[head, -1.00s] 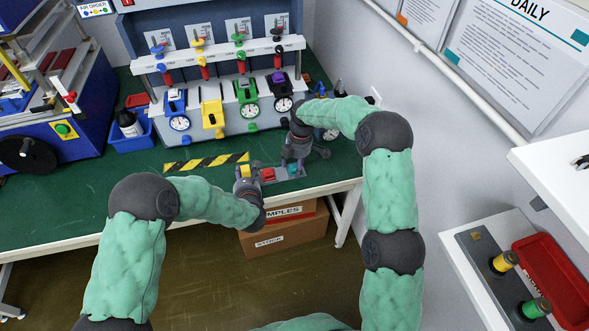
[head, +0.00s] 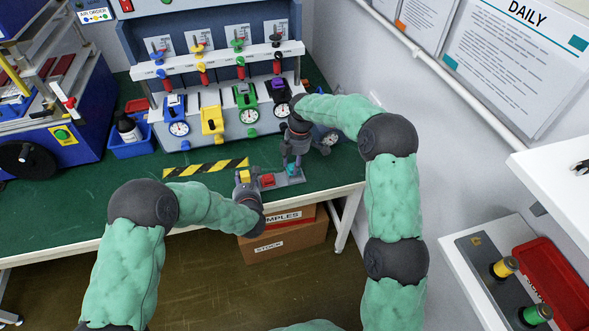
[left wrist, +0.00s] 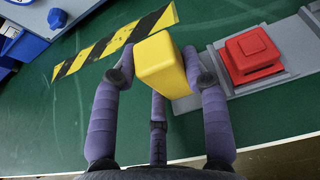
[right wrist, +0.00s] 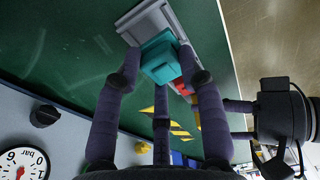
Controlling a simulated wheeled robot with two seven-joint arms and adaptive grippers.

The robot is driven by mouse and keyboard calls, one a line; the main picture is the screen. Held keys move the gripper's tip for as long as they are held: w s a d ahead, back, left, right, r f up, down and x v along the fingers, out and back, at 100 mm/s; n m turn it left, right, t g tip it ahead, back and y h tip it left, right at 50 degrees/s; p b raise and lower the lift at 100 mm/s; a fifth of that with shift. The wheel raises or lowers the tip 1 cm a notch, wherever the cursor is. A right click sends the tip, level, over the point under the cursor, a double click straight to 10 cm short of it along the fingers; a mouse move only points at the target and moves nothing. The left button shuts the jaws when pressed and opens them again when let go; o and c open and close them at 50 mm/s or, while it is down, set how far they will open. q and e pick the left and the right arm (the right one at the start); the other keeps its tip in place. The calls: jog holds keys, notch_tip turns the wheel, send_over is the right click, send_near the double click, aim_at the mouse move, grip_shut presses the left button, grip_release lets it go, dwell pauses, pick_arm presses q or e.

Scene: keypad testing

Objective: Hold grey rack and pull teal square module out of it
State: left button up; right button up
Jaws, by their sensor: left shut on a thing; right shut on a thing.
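The grey rack (head: 293,181) lies near the front edge of the green bench; it also shows in the left wrist view (left wrist: 297,48) and right wrist view (right wrist: 148,26). A red square module (left wrist: 252,55) sits on its middle. My left gripper (left wrist: 160,60) is shut on the yellow block (left wrist: 158,66) at the rack's left end, a finger on either side. My right gripper (right wrist: 160,72) is shut on the teal square module (right wrist: 160,58), over the rack's right end. Whether the teal module is fully clear of the rack is hard to tell.
A yellow-black striped strip (head: 206,167) lies left of the rack. Behind stands a panel with gauges and coloured valves (head: 222,110). A blue bin (head: 130,138) is at the left. The wall is close on the right. Cardboard boxes (head: 285,238) are under the bench.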

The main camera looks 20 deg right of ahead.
jog(key=shift+o, duration=0.2)
notch_tip(320, 180, up, 6)
jog(key=shift+d+f, duration=0.1)
jog(key=shift+w, duration=0.1)
pick_arm(q)
jog(key=o, duration=1.3)
jog(key=shift+c, duration=0.2)
jog(key=shift+s+r, duration=0.1)
jog(key=v, duration=1.1)
jog(key=shift+s, duration=0.4)
